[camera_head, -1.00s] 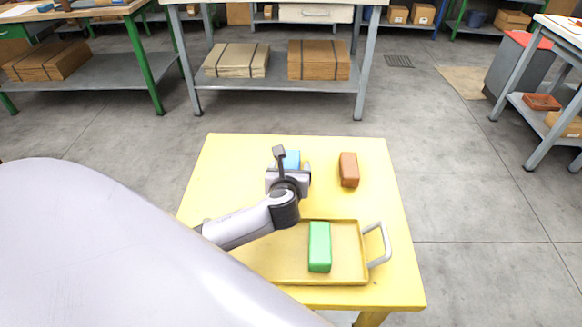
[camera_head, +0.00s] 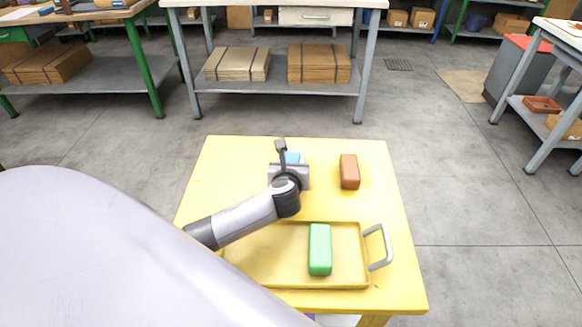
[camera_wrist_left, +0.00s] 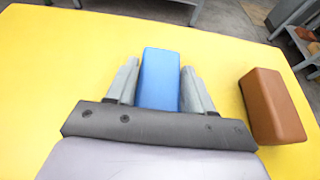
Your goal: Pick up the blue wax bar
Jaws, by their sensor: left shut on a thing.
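The blue wax bar (camera_wrist_left: 160,78) stands between the two fingers of my left gripper (camera_wrist_left: 160,90) in the left wrist view. The fingers are shut on its sides. In the head view only a bit of the blue bar (camera_head: 292,158) shows past my left gripper (camera_head: 289,168), over the far part of the yellow table (camera_head: 235,160). I cannot tell if the bar is clear of the table top. My right gripper is not in view.
A brown bar (camera_head: 349,171) stands right of the blue one. It also shows in the wrist view (camera_wrist_left: 272,105). A yellow tray (camera_head: 345,273) with a grey handle (camera_head: 379,247) holds a green bar (camera_head: 320,249) nearer me. The table's far left corner is clear.

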